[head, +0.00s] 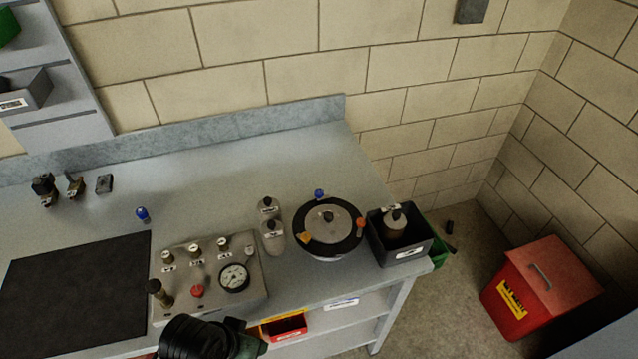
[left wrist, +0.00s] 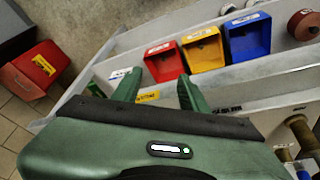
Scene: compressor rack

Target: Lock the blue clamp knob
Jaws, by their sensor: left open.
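The blue clamp knob (head: 319,194) stands at the back rim of a round black vessel with a grey lid (head: 329,229) on the bench. An orange knob (head: 360,223) and a yellow knob (head: 305,238) sit on the same rim. My left gripper (left wrist: 158,88) is open and empty, with green fingers facing the shelf bins below the bench top. In the head view my left arm shows at the bottom edge, in front of the gauge panel and well apart from the blue knob. My right gripper is not in view.
A gauge panel (head: 208,272) and a dark mat (head: 74,281) lie left of the vessel. Grey bottles (head: 272,236) and a black bin (head: 402,252) flank it. Red (left wrist: 164,63), yellow (left wrist: 203,47) and blue (left wrist: 248,38) bins line the shelf. A red box (head: 540,285) stands on the floor.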

